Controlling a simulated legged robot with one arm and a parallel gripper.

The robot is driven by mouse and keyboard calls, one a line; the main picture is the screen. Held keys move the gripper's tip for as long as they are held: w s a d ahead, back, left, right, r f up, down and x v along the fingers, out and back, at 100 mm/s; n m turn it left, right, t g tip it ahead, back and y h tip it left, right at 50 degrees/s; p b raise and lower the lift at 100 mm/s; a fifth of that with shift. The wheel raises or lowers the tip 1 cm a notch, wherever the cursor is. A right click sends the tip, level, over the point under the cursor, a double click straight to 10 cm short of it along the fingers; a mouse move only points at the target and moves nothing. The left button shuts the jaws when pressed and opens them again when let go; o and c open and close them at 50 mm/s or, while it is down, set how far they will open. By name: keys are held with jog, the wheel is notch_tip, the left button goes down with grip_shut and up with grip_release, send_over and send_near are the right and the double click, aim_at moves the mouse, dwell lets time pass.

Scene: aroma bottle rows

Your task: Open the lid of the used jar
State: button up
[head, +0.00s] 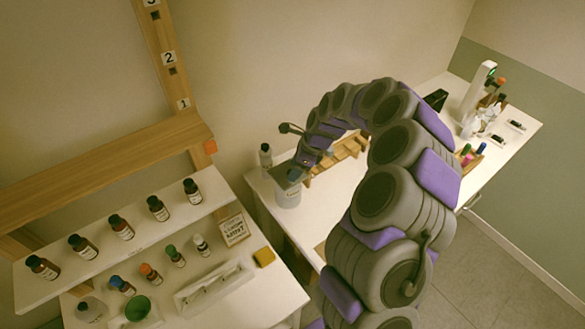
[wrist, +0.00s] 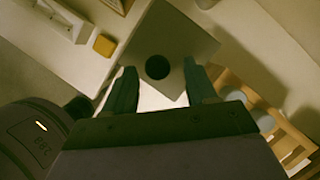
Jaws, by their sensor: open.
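A pale grey jar (head: 288,195) stands on the white table in the middle of the head view, with its top partly hidden by my gripper. My gripper (head: 292,174) is over the jar, pointing down, with its jaws open. In the wrist view its two teal fingers (wrist: 160,74) are apart with nothing held between them. Between and beyond them shows a grey flat surface with a dark round spot (wrist: 157,67). I cannot tell whether the spot is an opening or a lid, or whether the fingers touch the jar.
A small bottle (head: 265,155) stands behind the jar. A wooden rack (head: 340,157) is close on the right, also in the wrist view (wrist: 285,135). Left are rows of bottles, a white tray (head: 215,288), a green bowl (head: 138,308) and a yellow block (head: 264,257).

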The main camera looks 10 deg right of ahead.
jog(key=shift+d+f, duration=0.15)
jog(key=shift+d, duration=0.35)
jog(key=shift+a, duration=0.95)
jog(key=shift+c, duration=0.9)
jog(key=shift+a, duration=0.45)
jog(key=c, duration=0.3)
jog(key=shift+d, duration=0.65)
jog(key=c, duration=0.4)
grip_shut()
